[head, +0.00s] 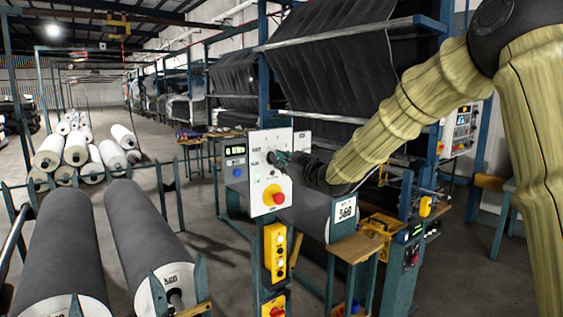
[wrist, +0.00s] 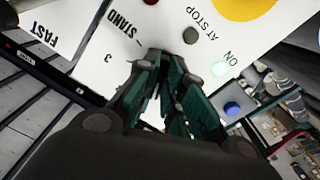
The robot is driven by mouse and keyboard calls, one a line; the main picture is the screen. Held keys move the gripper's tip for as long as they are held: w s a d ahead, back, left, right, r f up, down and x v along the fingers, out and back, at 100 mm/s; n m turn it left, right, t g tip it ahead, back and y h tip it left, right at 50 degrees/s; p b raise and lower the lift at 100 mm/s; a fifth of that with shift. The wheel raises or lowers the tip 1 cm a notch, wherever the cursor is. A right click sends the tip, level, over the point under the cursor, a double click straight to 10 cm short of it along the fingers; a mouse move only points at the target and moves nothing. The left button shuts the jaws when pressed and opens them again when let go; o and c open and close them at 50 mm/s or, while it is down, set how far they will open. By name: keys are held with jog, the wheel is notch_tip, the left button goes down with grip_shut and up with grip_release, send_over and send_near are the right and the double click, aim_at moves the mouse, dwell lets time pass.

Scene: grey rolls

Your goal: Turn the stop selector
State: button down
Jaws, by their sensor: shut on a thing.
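The white control panel (head: 268,196) stands upright left of my arm in the head view, with a red button on a yellow disc (head: 274,197) low on its face. My gripper (head: 274,158) is at the panel's upper middle, fingers against its face. In the wrist view my gripper (wrist: 170,62) is shut with its fingertips at the panel (wrist: 85,45), between the printed words STAND and ON. The stop selector's knob is hidden by the fingers, so its angle cannot be read. A dark round lamp (wrist: 190,36) by AT STOP and a lit green lamp (wrist: 220,70) by ON show.
A yellow button box (head: 275,252) hangs below the panel. Large grey rolls (head: 140,235) lie at left. Bare floor (head: 215,265) shows between rolls and machine.

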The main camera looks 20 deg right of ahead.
jog(key=m, duration=0.8)
jog(key=shift+m, duration=0.3)
jog(key=shift+r, duration=0.1)
dwell(0.4)
jog(key=c, duration=1.5)
grip_release()
jog(key=v, duration=1.2)
jog(key=shift+d, duration=0.1)
